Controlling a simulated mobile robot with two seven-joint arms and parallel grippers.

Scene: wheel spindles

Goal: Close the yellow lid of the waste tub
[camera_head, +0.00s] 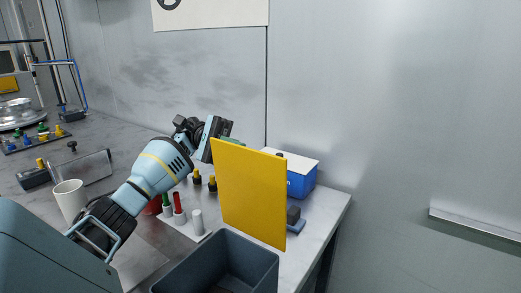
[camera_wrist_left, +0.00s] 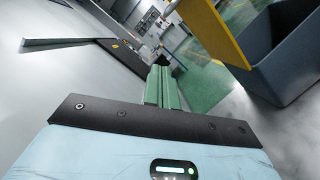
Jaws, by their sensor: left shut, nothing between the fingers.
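The yellow lid (camera_head: 250,195) of the waste tub stands open and nearly upright at the far side of the grey tub (camera_head: 262,272). The tub is cut off by the bottom edge of the head view. My left arm reaches in from the left, and my left gripper (camera_head: 226,131) is at the lid's upper left corner, with the fingers partly hidden behind the lid. In the left wrist view the green fingers (camera_wrist_left: 160,86) are together and empty. There the lid (camera_wrist_left: 213,30) and tub (camera_wrist_left: 285,50) are at the upper right, apart from the fingers. My right gripper is out of view.
Red and green markers (camera_head: 178,203), a white cup (camera_head: 70,198) and a metal-plated holder (camera_head: 92,168) are to the left. A wall stands behind.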

